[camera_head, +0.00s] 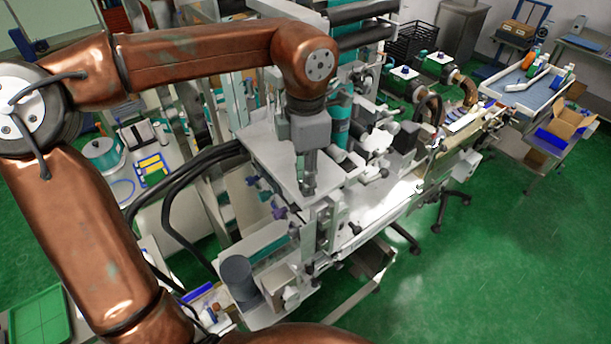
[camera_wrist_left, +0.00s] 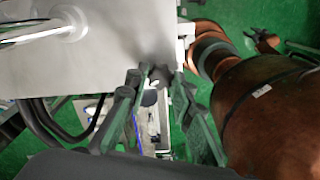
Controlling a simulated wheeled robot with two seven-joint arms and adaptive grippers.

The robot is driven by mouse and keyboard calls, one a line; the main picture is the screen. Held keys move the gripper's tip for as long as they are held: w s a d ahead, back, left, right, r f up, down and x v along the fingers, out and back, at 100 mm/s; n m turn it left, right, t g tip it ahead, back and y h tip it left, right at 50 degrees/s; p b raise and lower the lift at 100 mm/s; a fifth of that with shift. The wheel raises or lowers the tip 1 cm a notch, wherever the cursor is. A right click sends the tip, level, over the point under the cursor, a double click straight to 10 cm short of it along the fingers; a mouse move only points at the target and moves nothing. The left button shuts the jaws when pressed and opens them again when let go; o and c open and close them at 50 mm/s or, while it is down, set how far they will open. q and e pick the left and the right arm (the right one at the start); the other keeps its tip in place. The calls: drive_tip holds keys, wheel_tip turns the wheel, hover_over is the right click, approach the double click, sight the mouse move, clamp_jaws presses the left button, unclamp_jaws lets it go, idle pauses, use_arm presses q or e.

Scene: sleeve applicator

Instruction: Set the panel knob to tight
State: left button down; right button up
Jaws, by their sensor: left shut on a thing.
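My left gripper (camera_head: 308,188) reaches down from the copper arm to the front edge of the machine's pale flat panel (camera_head: 263,140). In the left wrist view, the gripper's two dark green fingers (camera_wrist_left: 163,80) come together at the panel's edge. A small dark grey piece (camera_wrist_left: 165,74) sits between the fingertips, which fits the panel knob; the fingers cover most of it. The knob's marks and setting cannot be read. The panel (camera_wrist_left: 95,60) fills the upper left of the wrist view. My right gripper is not in view.
A dark grey cylinder (camera_head: 239,278) stands on the machine's near end. Black hoses (camera_head: 180,175) curve in from the left. A blue-topped cart (camera_head: 525,88) with bottles stands far right. Green floor (camera_head: 490,260) is clear at the right.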

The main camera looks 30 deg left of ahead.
use_arm(q)
drive_tip(key=m, duration=0.6)
drive_tip(key=shift+r, duration=0.1)
drive_tip(key=shift+m, duration=0.3)
idle(0.3)
drive_tip(key=c, duration=1.7)
unclamp_jaws()
drive_tip(key=shift+o, duration=0.2)
wheel_tip(320, 180, up, 12)
